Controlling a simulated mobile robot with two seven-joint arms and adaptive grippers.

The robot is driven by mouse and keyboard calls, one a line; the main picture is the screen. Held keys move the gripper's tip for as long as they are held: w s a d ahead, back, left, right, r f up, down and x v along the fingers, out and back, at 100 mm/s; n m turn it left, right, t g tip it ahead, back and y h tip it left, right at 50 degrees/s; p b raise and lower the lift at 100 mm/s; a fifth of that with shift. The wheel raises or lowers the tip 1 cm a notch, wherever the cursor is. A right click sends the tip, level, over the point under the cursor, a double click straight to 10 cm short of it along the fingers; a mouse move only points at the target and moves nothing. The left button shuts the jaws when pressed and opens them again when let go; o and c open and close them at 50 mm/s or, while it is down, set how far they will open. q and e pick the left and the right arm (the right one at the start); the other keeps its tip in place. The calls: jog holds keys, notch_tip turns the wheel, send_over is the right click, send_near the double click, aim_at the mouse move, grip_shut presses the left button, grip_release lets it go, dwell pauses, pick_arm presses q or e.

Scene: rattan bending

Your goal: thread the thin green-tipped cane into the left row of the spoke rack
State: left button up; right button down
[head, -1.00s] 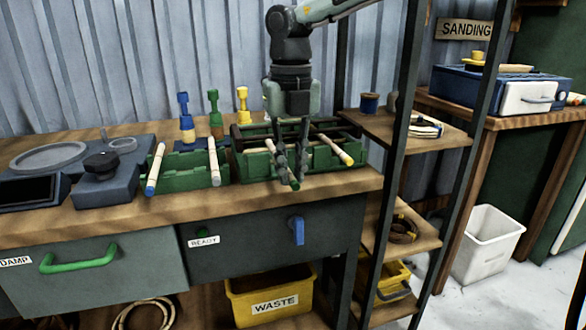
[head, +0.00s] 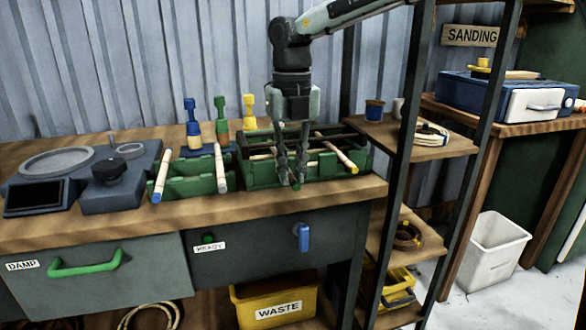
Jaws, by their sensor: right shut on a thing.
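My right gripper (head: 293,176) points straight down in front of the two-part green crate on the bench. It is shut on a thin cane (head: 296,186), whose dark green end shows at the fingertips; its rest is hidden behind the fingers. The green crate (head: 257,177) has dark upper rails and a pale cane (head: 262,157) lying across it. I cannot tell for sure which holder is the spoke rack. My left gripper is not in view.
A yellow-tipped cane (head: 341,157) leans on the crate's right part. A smaller green tray (head: 190,187) stands left, with a blue-tipped cane (head: 161,176) and another cane (head: 220,168) on it. Blue, green and yellow-topped pieces stand behind. A dark shelf post (head: 399,170) rises at right.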

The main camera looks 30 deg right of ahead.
jog(key=shift+w+d+p, duration=0.25)
jog(key=shift+w+p, duration=0.15)
jog(key=shift+w, duration=0.55)
jog(key=shift+w+d+p, duration=0.2)
jog(key=shift+w+p, duration=0.15)
jog(key=shift+w, duration=0.6)
jog(key=shift+f+b, duration=0.25)
jog(key=shift+b, duration=0.05)
jog(key=c, duration=1.4)
grip_release()
jog(key=shift+c, duration=0.2)
